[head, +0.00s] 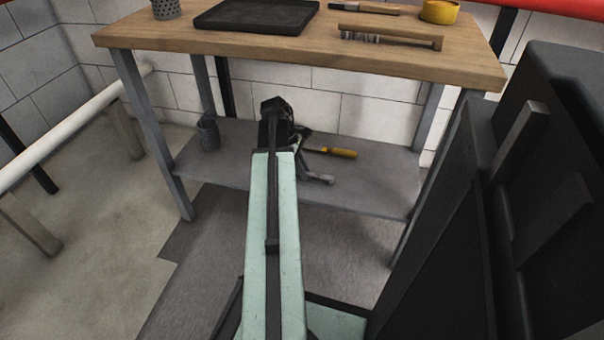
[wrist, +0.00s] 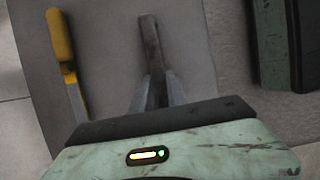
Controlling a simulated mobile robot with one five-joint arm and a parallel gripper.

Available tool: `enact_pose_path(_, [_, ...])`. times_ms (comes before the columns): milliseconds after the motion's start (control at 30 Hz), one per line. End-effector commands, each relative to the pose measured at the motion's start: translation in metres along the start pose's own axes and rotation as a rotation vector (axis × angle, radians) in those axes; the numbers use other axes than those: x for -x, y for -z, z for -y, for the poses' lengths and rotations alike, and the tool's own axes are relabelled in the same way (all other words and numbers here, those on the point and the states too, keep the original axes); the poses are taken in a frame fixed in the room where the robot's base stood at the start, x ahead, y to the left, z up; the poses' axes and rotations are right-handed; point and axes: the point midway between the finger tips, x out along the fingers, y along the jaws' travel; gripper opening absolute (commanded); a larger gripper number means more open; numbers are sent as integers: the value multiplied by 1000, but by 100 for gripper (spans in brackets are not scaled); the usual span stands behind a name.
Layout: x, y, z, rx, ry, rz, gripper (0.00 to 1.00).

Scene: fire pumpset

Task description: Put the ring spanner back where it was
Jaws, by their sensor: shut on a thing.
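The ring spanner (wrist: 150,40) is a slim grey metal bar in the wrist view, with its near part between my fingers. My gripper (wrist: 156,92) is shut on it, over the grey lower shelf (wrist: 105,30) of the workbench. In the head view my arm hides most of the gripper; a pale grey end, seemingly the spanner's (head: 319,178), shows just right of my arm over the shelf. I cannot tell whether the spanner touches the shelf. Its ring end under the jaws is hidden.
A yellow-handled tool (head: 338,153) lies on the shelf close beside my gripper. A grey cup (head: 208,133) stands on the shelf at left. The wooden top (head: 200,45) above holds a black tray (head: 257,16), a wire brush (head: 390,37) and a yellow tin (head: 439,11). Bench legs flank the shelf.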

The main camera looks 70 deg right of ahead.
Motion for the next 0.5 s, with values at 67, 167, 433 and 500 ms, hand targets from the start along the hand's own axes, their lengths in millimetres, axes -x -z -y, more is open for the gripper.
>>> enact_pose_path(67, [-3, 1, 0, 0, 0, 0, 21])
enact_pose_path(167, [-2, 1, 0, 0, 0, 0, 40])
enact_pose_path(433, [-1, 1, 0, 1, 0, 0, 40])
enact_pose_path(500, [1, 0, 0, 1, 0, 0, 40])
